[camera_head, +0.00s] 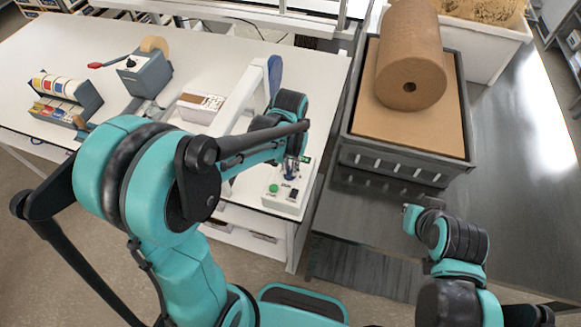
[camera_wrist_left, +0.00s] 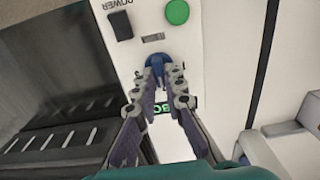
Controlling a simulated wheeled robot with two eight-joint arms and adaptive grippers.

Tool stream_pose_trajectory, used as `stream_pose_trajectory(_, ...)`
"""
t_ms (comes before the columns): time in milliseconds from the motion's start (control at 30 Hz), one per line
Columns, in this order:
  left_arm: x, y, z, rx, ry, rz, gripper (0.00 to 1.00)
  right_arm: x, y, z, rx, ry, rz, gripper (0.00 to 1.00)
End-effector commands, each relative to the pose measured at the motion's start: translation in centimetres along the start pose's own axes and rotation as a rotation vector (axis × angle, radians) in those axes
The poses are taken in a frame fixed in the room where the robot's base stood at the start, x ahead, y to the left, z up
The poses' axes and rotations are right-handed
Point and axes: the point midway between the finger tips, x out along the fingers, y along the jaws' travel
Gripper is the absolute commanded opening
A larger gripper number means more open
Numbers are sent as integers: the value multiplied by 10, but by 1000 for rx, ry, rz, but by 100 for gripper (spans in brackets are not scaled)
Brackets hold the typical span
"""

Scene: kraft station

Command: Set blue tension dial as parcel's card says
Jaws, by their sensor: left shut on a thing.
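The blue tension dial (camera_wrist_left: 157,61) sits on a white control panel (camera_wrist_left: 142,60), between a small display and a green-lit label. My left gripper (camera_wrist_left: 158,74) has its fingers closed on the dial from both sides; the fingers hide part of it. In the head view my left gripper (camera_head: 291,160) reaches down to the panel (camera_head: 286,207).
The panel has a green button (camera_wrist_left: 177,12) and a black power switch (camera_wrist_left: 120,25). A white frame with a blue round part (camera_head: 275,72) stands behind my left gripper. A tape dispenser (camera_head: 146,70), label rolls (camera_head: 64,97) and a brown paper roll (camera_head: 411,60) stand farther off.

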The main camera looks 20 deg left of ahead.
Motion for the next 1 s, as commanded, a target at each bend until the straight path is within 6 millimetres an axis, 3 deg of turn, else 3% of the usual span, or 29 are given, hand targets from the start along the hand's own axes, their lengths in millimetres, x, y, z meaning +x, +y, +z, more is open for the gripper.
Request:
stream_pose_trajectory(500,-1,-2,-1,-459,2,0,0,6,0,4,0,0,0,0)
stream_pose_trajectory(1000,-1,-3,0,-669,3,0,0,8,0,6,0,0,0,0)
